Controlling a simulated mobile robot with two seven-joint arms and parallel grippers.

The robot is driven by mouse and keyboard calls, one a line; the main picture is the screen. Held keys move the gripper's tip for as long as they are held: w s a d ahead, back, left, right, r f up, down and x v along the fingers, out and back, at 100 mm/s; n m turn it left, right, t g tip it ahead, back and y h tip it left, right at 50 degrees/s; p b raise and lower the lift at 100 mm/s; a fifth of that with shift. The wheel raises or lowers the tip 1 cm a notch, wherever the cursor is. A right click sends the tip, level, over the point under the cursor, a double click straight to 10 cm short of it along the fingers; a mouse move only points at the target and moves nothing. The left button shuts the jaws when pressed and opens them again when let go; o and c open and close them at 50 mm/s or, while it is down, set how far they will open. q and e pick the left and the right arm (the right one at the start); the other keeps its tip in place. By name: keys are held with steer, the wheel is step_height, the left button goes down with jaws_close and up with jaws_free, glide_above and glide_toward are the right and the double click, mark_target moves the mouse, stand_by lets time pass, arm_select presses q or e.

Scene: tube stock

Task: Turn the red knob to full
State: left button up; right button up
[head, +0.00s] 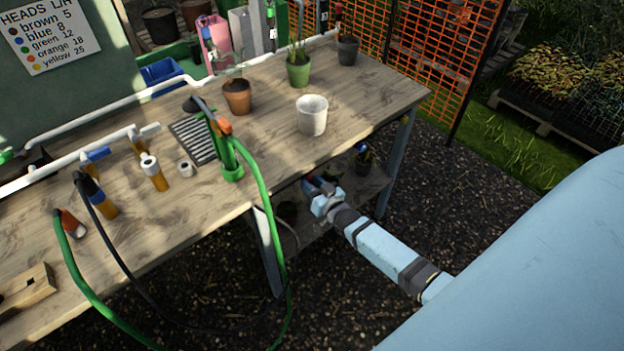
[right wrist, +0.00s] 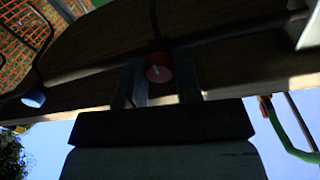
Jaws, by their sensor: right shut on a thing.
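The red knob (right wrist: 158,68) sits in the middle of the right wrist view, under the wooden bench, with a small pale mark on its face. My right gripper (right wrist: 158,88) has one finger on each side of it and is shut on it. In the head view my right gripper (head: 320,194) is at the front edge of the bench, below the top. There the knob is mostly hidden by the gripper. I cannot read how far the knob is turned. My left gripper is not in view.
A blue knob (right wrist: 34,98) is at the left in the right wrist view. A green hose (head: 268,200) hangs over the bench's front edge, left of my right gripper. Pots, including a white pot (head: 312,117), stand on the bench top (head: 370,85). A bench leg (head: 398,160) stands to the right.

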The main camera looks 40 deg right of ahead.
steer(key=o, duration=0.9)
steer(key=shift+s, duration=0.15)
steer(key=s, duration=1.3)
steer(key=shift+s+d, duration=0.15)
steer(key=shift+s, duration=0.15)
steer(key=s+a+r+n+g+y+p, duration=0.1)
steer(key=s+a+r+g+p, duration=0.1)
steer(key=s+a+r+p, duration=0.1)
steer(key=s+a+r+n+g+y+p, duration=0.1)
steer(key=s+a+r+n+g+p, duration=0.1)
steer(key=s+a, duration=0.3)
steer(key=s+a+r+n+g+p, duration=0.1)
steer(key=s+a+r+g+p, duration=0.2)
steer(key=a, duration=0.6)
steer(key=shift+s+a+r+n+y+p, duration=0.1)
steer(key=shift+s+r+n+y+p, duration=0.15)
steer(key=shift+r+p, duration=0.2)
steer(key=shift+s+r+n+y+p, duration=0.1)
steer(key=shift+s+r+y+p, duration=0.05)
steer(key=shift+s+r+p, duration=0.25)
